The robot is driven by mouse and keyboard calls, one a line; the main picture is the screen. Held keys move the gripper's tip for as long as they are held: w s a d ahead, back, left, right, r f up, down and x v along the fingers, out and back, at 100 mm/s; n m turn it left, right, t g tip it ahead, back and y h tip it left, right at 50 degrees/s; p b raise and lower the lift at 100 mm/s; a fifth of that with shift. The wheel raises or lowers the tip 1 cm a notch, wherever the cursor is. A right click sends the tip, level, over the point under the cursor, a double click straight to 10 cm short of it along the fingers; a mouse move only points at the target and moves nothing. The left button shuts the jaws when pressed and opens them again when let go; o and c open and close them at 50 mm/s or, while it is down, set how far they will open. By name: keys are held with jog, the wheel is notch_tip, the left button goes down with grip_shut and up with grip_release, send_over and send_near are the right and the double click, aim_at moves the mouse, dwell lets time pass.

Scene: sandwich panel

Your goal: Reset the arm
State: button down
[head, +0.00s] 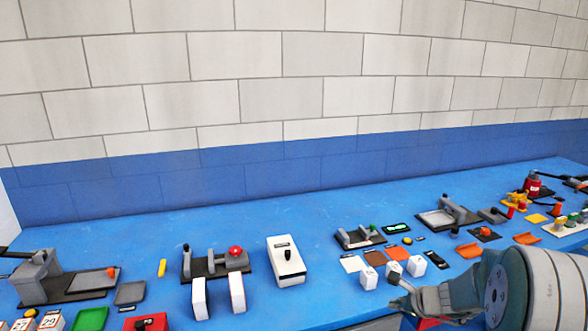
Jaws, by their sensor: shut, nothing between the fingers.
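My arm (465,296) comes in from the lower right, in front of the table's edge. My gripper (396,284) is at its left end, pointing left. It is shut and holds nothing. It is seen small and from the side, beside the white cubes (393,270) at the table's front. I cannot tell whether it touches them.
The blue table (210,236) holds many devices. A white box with a black knob (286,260), a lever unit with a red button (216,262) and a grey press-like device (62,276) stand left. More fixtures (450,215) stand right. A brick wall (250,80) is behind.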

jog(key=s+a+r+n+g, duration=0.2)
jog(key=s+a+r+n, duration=0.9)
jog(key=s+r+n, duration=0.15)
jog(key=s+r+n+h, duration=0.2)
jog(key=s+n, duration=0.3)
jog(key=s, duration=0.3)
jog(key=s+r+n+h, duration=0.2)
jog(key=s+n, duration=0.3)
jog(key=s, duration=0.4)
jog(key=shift+h, duration=0.4)
jog(key=shift+s+d+r, duration=0.1)
